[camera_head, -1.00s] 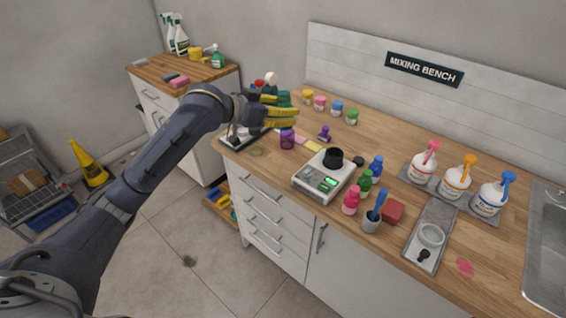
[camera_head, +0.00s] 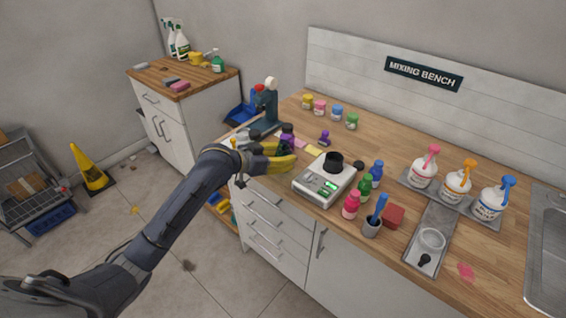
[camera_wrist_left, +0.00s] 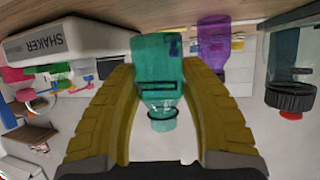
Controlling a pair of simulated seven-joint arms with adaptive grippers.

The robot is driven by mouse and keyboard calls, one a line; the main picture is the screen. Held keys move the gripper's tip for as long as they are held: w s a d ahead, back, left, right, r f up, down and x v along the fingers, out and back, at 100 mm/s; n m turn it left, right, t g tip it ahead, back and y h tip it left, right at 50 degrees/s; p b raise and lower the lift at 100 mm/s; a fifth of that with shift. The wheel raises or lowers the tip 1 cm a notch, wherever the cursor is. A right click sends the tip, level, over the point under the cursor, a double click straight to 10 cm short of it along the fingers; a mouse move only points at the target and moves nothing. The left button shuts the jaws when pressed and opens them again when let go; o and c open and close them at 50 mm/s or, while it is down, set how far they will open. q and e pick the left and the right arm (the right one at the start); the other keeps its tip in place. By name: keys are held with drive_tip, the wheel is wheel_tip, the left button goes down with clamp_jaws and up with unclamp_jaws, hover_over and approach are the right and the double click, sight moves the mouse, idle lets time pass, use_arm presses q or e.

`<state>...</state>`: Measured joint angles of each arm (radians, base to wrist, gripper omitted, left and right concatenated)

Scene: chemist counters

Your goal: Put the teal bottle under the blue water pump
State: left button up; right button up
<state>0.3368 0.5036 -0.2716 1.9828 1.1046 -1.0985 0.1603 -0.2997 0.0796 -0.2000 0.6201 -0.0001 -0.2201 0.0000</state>
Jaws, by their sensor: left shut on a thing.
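My left gripper (camera_head: 280,160) has yellow fingers and is low over the counter's left front end in the head view. In the left wrist view, whose picture is upside down, its fingers (camera_wrist_left: 160,115) are shut around the teal bottle (camera_wrist_left: 158,65). The bottle's base points toward the wooden top; I cannot tell whether it touches. The blue water pump (camera_head: 508,180) tops a white bottle (camera_head: 489,201) at the right end of the pump row, beside the sink. My right gripper is not in view.
A purple bottle (camera_head: 287,133) and dark stand (camera_head: 268,105) are behind my gripper. A grey tray (camera_head: 420,257) lies before the pumps.

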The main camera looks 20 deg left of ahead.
use_arm(q)
drive_tip(key=shift+f, duration=1.25)
drive_tip(key=shift+f, duration=0.1)
drive_tip(key=o, duration=1)
drive_tip(key=shift+f, duration=0.1)
drive_tip(key=v, duration=1.7)
drive_tip(key=shift+s+a+f, duration=0.2)
drive_tip(key=shift+s, duration=0.05)
